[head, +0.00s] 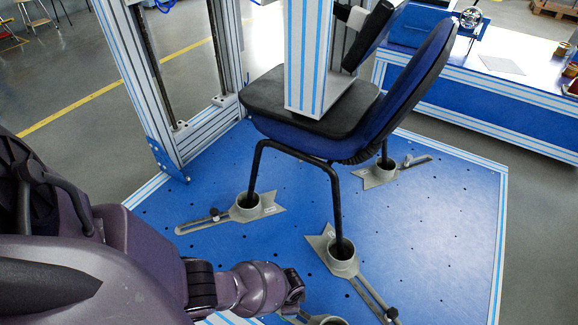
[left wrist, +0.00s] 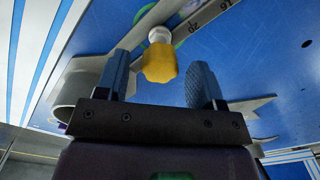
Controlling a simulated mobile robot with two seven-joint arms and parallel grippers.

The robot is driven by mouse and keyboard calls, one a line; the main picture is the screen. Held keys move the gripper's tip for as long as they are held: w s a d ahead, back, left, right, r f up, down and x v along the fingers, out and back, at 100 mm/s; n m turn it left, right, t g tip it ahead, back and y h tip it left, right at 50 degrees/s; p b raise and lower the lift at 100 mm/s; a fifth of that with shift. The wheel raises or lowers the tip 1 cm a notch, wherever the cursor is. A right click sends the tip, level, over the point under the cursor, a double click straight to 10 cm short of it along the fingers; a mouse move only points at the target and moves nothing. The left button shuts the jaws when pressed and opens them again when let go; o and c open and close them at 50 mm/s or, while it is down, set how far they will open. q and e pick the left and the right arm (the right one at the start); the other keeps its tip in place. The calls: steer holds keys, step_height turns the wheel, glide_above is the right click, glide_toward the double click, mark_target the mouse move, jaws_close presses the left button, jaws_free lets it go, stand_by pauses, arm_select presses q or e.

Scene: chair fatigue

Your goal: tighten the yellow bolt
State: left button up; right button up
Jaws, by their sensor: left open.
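The yellow bolt (left wrist: 160,62) has a yellow knob-like head below a pale collar and shows in the left wrist view, in front of a grey slotted bar (left wrist: 205,22) with number marks. My left gripper (left wrist: 160,78) is open, one finger on each side of the bolt's head as seen from the wrist. Gaps show on both sides, and I cannot tell how deep the head sits between the fingers. In the head view my left arm (head: 262,287) reaches to the lower middle, but its fingers and the bolt are hidden. My right gripper is not in view.
A blue chair (head: 285,138) stands with its legs in grey cup clamps (head: 341,262) on a blue perforated plate (head: 440,235). A striped column (head: 307,60) presses on the seat. A grey cup (left wrist: 75,95) is close to the left finger. The plate's right side is clear.

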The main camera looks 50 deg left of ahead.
arm_select(q)
steer(key=n, duration=0.4)
stand_by(0.3)
steer(key=c, duration=0.9)
steer(key=m, duration=0.3)
steer(key=shift+m, duration=0.6)
steer(key=shift+c, duration=0.2)
